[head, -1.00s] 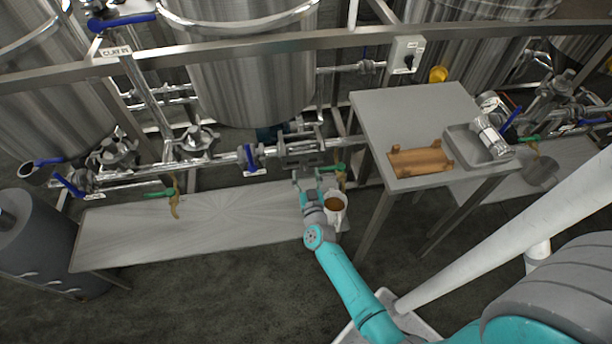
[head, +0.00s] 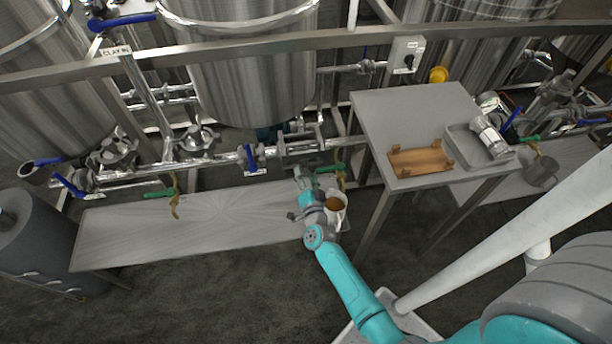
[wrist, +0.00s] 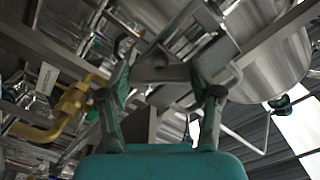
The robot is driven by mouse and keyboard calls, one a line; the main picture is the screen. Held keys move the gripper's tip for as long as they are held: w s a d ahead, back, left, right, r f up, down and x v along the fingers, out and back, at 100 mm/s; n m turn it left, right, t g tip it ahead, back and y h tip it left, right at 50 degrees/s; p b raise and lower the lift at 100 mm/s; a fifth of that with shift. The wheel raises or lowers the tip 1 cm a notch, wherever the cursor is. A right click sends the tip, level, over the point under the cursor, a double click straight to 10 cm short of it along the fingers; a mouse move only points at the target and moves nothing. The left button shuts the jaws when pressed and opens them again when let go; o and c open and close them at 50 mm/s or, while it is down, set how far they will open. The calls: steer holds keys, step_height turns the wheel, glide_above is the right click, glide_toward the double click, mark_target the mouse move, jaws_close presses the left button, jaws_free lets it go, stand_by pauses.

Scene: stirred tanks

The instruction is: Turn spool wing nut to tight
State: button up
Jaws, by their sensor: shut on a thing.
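My gripper (head: 301,172) reaches up to the steel pipe run (head: 215,160) below the middle tank in the head view. In the wrist view, my gripper (wrist: 160,68) has its two dark fingers on either side of a grey winged metal part (wrist: 163,72), which appears to be the spool wing nut, and is shut on it. The nut is blurred there, and its tightness cannot be told. In the head view the nut is too small and too hidden by my gripper to make out.
A white cup (head: 335,207) with brown content stands close beside my wrist. A steel table (head: 400,110) at right bears a wooden rack (head: 420,160) and a tray (head: 462,150). A yellow-brown fitting (wrist: 70,105) is left of my fingers in the wrist view.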

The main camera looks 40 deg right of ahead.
steer(key=shift+m, duration=4.3)
steer(key=shift+d, duration=0.1)
steer(key=o, duration=1.1)
steer(key=shift+o, duration=0.2)
steer(key=shift+s, duration=0.1)
steer(key=v, duration=1.2)
